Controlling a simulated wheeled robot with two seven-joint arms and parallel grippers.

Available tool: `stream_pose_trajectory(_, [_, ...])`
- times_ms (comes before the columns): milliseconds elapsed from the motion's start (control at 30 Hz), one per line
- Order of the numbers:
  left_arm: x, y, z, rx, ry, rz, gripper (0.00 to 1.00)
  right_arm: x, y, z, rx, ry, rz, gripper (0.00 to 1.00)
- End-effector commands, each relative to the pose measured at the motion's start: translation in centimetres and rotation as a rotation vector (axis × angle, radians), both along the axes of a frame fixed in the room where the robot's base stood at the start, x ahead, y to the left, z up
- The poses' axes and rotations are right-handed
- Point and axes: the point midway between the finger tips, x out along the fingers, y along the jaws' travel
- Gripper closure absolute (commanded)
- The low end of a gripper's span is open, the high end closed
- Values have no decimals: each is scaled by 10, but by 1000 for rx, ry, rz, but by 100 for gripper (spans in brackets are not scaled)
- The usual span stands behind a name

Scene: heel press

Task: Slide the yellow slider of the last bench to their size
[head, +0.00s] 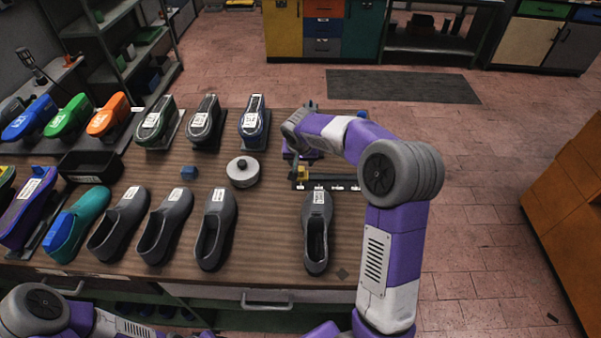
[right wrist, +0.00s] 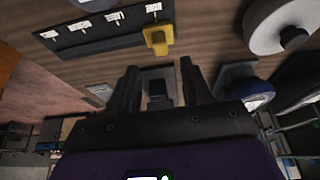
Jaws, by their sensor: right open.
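The yellow slider (head: 301,172) sits at the left end of a dark rail (head: 330,178) with several white labels along its front edge. In the right wrist view the slider (right wrist: 158,42) shows clear of the fingers, beside the end label of the rail (right wrist: 95,38). My right gripper (head: 293,160) is partly hidden by its own wrist in the head view, close to the slider's left end of the rail. In the wrist view its two dark fingers (right wrist: 160,88) are apart, with nothing held. My left gripper is out of view; only its arm shows at bottom left.
A grey round disc (head: 242,175) and a small blue block (head: 189,173) lie left of the rail. Several dark shoes stand along the front, one (head: 317,232) just before the rail. Lasts on stands, including a blue one (head: 253,122), line the back.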

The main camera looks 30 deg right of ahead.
Motion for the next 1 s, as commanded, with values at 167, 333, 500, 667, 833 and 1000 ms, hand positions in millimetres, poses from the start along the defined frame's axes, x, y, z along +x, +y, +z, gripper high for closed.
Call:
stream_pose_trajectory(167, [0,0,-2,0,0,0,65,7,-5,-23,1,3,0,51])
stream_pose_trajectory(333, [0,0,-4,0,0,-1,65,16,-10,-48,1,3,1,51])
stream_pose_trajectory(500, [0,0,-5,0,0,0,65,23,-14,-63,1,0,0,51])
stream_pose_trajectory(667, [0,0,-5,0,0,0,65,24,-14,-67,0,-1,0,51])
stream_pose_trajectory(833, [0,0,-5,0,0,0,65,24,-14,-66,0,-1,0,51])
stream_pose_trajectory(1000, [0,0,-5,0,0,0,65,24,-14,-66,0,-1,0,76])
